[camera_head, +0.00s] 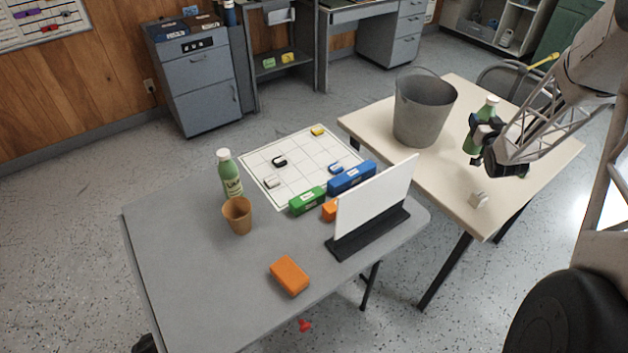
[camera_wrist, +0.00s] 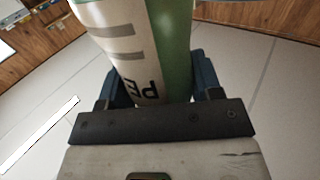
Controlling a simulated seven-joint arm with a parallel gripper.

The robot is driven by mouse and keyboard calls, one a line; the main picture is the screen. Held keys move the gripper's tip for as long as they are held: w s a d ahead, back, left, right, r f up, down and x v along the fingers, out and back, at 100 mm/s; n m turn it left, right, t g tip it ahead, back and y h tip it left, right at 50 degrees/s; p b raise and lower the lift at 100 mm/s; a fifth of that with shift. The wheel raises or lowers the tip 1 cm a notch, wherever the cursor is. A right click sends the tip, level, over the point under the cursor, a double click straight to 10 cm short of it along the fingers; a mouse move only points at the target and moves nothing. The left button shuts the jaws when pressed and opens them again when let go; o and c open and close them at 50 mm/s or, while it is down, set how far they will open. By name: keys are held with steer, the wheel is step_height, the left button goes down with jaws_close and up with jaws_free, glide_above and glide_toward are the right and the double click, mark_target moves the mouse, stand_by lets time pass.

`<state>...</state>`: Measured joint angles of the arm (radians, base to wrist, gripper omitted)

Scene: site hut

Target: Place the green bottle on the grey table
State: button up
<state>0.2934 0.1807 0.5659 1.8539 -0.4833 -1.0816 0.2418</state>
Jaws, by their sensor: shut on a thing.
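My gripper (camera_head: 487,150) is shut on a green bottle (camera_head: 474,138) with a white cap, over the cream table at the right. The bottle looks upright; whether its base touches that table is hard to tell. In the wrist view the held bottle (camera_wrist: 170,45), green with a white label, sits between the finger pads of my gripper (camera_wrist: 155,92). The grey table (camera_head: 190,290) stands at the left and centre. A second green bottle (camera_head: 230,178) with a white cap stands upright on it, behind a brown cup.
The grey table bears a brown cup (camera_head: 238,216), an orange block (camera_head: 290,276), a white upright panel (camera_head: 375,207), a green box (camera_head: 307,201), a blue box (camera_head: 351,177) and a white grid board (camera_head: 290,150). Its front left is clear. A grey bucket (camera_head: 422,112) stands on the cream table (camera_head: 440,185).

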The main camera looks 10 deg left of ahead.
mark_target(491, 97)
steer(key=r, duration=1.1)
steer(key=shift+w+a+r, duration=0.1)
steer(key=shift+a+r, duration=0.15)
steer(key=shift+a, duration=0.1)
steer(key=w+a+r, duration=0.2)
steer(key=a, duration=1.9)
steer(key=w+a+r, duration=0.1)
steer(key=w+a, duration=0.1)
steer(key=a, duration=1.9)
steer(key=s+a+f+h, duration=0.1)
steer(key=s+a, duration=0.7)
steer(key=a, duration=0.5)
steer(key=s+a+f+m, duration=0.1)
steer(key=s+a, duration=0.7)
steer(key=a, duration=0.5)
steer(key=s+a+f+h, duration=0.1)
steer(key=s+a, duration=0.7)
steer(key=a, duration=0.6)
step_height(491, 97, down, 11)
steer(key=shift+d, duration=0.3)
steer(key=shift+f, duration=0.15)
step_height(491, 97, down, 6)
